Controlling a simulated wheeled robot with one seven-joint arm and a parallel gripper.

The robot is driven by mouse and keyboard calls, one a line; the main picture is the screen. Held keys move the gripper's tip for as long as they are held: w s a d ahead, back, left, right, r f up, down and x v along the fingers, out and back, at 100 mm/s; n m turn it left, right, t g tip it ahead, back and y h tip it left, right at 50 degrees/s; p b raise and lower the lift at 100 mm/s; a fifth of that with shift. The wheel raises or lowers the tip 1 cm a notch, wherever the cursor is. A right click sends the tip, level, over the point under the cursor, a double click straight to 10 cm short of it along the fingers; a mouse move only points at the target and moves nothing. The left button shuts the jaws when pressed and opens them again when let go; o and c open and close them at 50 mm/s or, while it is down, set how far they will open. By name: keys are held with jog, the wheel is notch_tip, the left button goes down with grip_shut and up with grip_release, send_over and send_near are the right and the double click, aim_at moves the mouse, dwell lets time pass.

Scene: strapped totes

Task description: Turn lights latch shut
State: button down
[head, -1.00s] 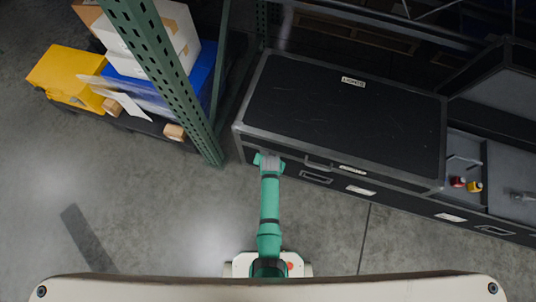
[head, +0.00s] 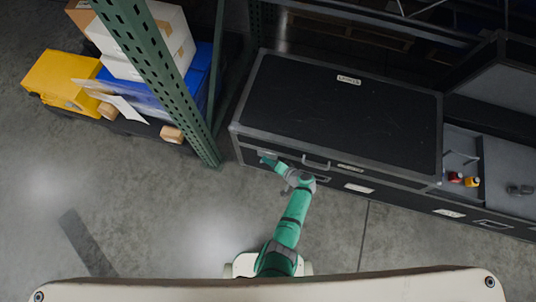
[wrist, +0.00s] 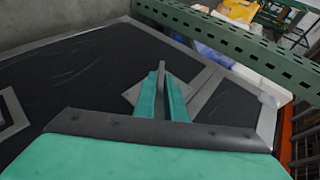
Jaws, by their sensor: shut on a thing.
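The black lights case (head: 340,115) has grey metal edges and a small white label (head: 349,80) on its lid. My gripper (head: 266,160) is at the left part of its front face, with the hand coming in from the right. In the wrist view, the two teal fingers (wrist: 163,95) are closed around a thin grey latch lever (wrist: 161,68). The lever stands over a grey latch plate (wrist: 134,92) on the dark face. The fingers and hand hide much of the latch. In the head view the latch is too small to read.
A green perforated rack post (head: 160,85) stands just left of the case. Beyond it are a yellow bin (head: 62,78) and boxes. An open case with red and yellow items (head: 463,179) is at right. The floor in front is clear.

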jog(key=shift+s+f+m+t+y, duration=0.1)
jog(key=shift+f+m+t+y, duration=0.2)
jog(key=shift+y, duration=0.35)
jog(key=shift+s+r+m+t+y, duration=0.1)
jog(key=shift+t+y, duration=0.3)
jog(key=shift+y, duration=0.25)
jog(key=c, duration=1.9)
grip_release()
jog(key=shift+w, duration=0.1)
jog(key=shift+d, duration=0.1)
jog(key=v, duration=1)
jog(key=shift+s+d+r, duration=0.1)
jog(key=shift+s+d, duration=0.15)
